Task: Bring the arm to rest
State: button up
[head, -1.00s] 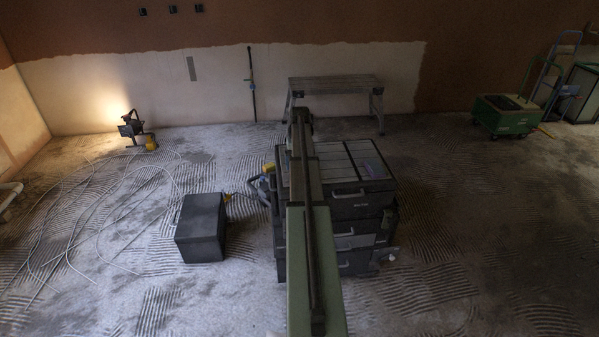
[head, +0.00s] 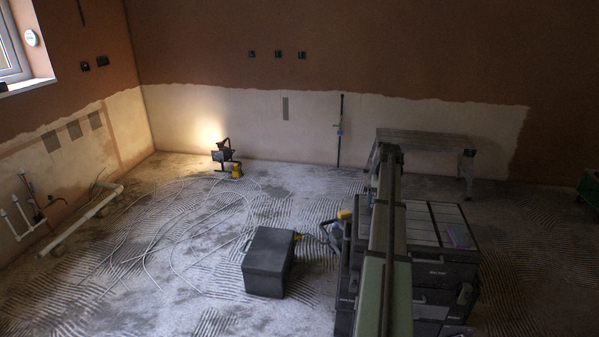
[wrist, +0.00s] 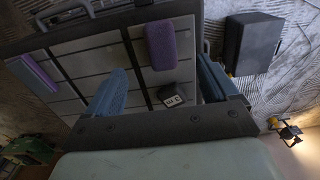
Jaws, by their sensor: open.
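My gripper (wrist: 160,78) shows in the wrist view with its two blue fingers wide apart and nothing between them. It is above the top of a stack of dark toolboxes (wrist: 85,50). A purple sponge-like block (wrist: 160,45) and a small black item with a white label (wrist: 172,95) show on that top between the fingers. In the head view my green arm reaches forward over the toolbox stack (head: 436,270), and the gripper itself cannot be made out there.
A black box (head: 268,262) stands on the floor left of the stack. A trestle bench (head: 425,140) is behind it. A lit work lamp (head: 224,155) and loose cables (head: 175,235) are farther left. White pipes (head: 85,218) run along the left wall.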

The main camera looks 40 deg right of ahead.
jog(key=s+a+f+n, duration=0.1)
jog(key=s+a+f, duration=0.2)
jog(key=a+f, duration=0.75)
jog(key=s+a+f, duration=0.3)
jog(key=a+f, duration=0.6)
jog(key=a, duration=0.2)
jog(key=s+a+f+n, duration=0.1)
jog(key=s+a+f, duration=0.2)
jog(key=a+f, duration=0.75)
jog(key=s+a+f+n+g, duration=0.2)
jog(key=s+a+f, duration=0.2)
jog(key=s+a, duration=0.4)
jog(key=s+a+f+n+g, duration=0.2)
jog(key=s+a+f, duration=0.3)
jog(key=s+a, duration=0.3)
jog(key=s+a+f+n+g, duration=0.2)
jog(key=s+a+f, duration=0.3)
jog(key=a, duration=1)
jog(key=s, duration=0.3)
jog(key=shift+s+f+n+g, duration=0.25)
jog(key=shift+n+g, duration=0.15)
